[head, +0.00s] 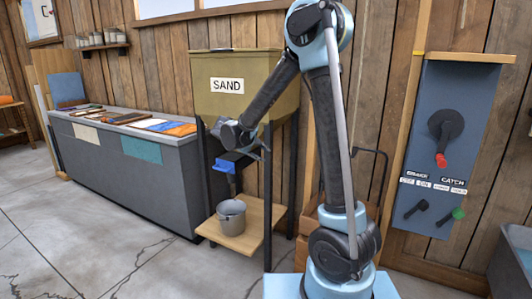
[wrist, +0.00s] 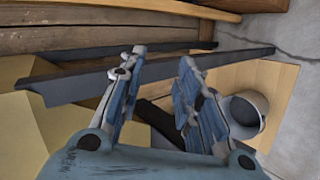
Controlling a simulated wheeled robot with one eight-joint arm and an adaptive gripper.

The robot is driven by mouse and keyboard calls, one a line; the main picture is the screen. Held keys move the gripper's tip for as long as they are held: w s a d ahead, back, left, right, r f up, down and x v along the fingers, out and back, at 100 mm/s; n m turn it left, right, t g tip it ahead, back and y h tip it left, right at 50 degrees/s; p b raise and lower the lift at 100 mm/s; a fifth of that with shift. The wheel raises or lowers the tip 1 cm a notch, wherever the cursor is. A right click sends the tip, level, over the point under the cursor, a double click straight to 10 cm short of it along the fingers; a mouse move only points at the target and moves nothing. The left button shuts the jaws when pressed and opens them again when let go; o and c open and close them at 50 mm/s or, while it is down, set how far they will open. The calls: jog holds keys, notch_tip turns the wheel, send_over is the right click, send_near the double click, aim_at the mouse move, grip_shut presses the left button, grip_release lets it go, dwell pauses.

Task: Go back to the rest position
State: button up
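The sand hopper (head: 275,90) stands on dark legs. A grey bucket (head: 231,218) sits on its wooden shelf (head: 257,240), also in the wrist view (wrist: 243,112). A long grey counter (head: 180,180) is left, a lever panel (head: 455,90) right. Floor at front left is clear.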

jog(key=s+d+r+m+g+y, duration=0.1)
jog(key=s+d+m+g+y, duration=0.25)
jog(key=s+d, duration=1.45)
jog(key=s+d+f+m+y, duration=0.1)
jog(key=s+f, duration=0.1)
jog(key=s, duration=0.4)
jog(key=s+d+f+m+g+y, duration=0.1)
jog(key=s+f+m, duration=0.1)
jog(key=s, duration=0.5)
jog(key=s+d+f+m+g+y, duration=0.1)
jog(key=s+f+m+y, duration=0.1)
jog(key=s+f, duration=0.2)
jog(key=s, duration=0.3)
jog(key=shift+d+f, duration=0.25)
jog(key=shift+w+f, duration=0.2)
jog(key=shift+w, duration=0.25)
